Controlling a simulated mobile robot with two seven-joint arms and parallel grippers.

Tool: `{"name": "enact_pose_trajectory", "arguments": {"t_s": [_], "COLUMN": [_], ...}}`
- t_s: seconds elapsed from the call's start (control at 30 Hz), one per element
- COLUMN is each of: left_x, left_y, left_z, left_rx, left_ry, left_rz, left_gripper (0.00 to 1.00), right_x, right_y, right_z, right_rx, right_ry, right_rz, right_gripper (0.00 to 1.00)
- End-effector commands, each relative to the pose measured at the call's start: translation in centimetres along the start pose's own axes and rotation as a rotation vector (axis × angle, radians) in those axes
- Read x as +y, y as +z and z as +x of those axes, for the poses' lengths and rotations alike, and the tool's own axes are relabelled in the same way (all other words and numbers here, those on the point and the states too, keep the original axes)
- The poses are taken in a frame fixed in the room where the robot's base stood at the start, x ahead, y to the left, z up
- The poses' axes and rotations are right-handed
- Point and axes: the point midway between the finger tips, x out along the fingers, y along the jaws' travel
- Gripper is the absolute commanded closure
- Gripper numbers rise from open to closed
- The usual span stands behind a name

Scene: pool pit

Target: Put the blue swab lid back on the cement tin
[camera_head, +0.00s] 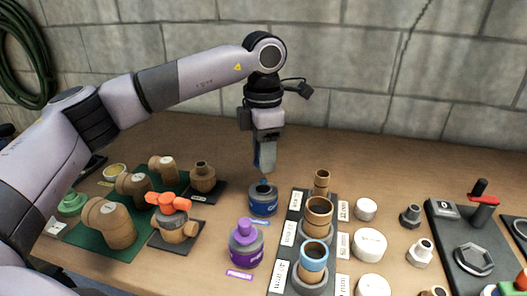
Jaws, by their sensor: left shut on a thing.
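The cement tin (263,204) is a small dark blue can standing on the wooden bench near the middle. The blue swab lid (262,183) shows as a dark blue piece at the tin's mouth, just under my left fingertips. My left gripper (264,168) points straight down above the tin and is shut on the lid's upper part. The fingers hide that part. I cannot tell whether the lid is seated on the rim or slightly above it. My right gripper is not in view.
A purple tin (245,248) stands just in front and left of the blue one. A rack (283,272) with upright pipe pieces is close on the right. A green mat (75,236) with brown fittings lies left. White caps (368,245) and a dark plate (447,232) are further right.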

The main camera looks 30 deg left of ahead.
Motion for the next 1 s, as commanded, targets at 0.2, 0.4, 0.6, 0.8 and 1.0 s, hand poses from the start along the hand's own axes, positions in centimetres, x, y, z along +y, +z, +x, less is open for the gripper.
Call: {"name": "enact_pose_trajectory", "arguments": {"t_s": [0.2, 0.4, 0.6, 0.8, 1.0], "left_x": [0.0, 0.0, 0.0, 0.0, 0.0], "left_y": [0.0, 0.0, 0.0, 0.0, 0.0], "left_z": [0.2, 0.9, 1.5, 2.0, 2.0], "left_rx": [0.000, 0.000, 0.000, -0.001, -0.001], "left_ry": [0.000, -0.001, 0.000, 0.000, 0.000], "left_rz": [0.000, 0.000, 0.000, 0.000, 0.000], "left_gripper": [0.77, 0.77, 0.77, 0.77, 0.77], "right_x": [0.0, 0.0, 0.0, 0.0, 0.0], "right_y": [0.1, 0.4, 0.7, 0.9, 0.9], "right_z": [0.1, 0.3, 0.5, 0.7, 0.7], "right_rx": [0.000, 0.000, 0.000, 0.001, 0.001], "right_ry": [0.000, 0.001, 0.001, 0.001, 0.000], "right_rz": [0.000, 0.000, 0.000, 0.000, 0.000], "right_gripper": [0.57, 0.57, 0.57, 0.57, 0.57]}}
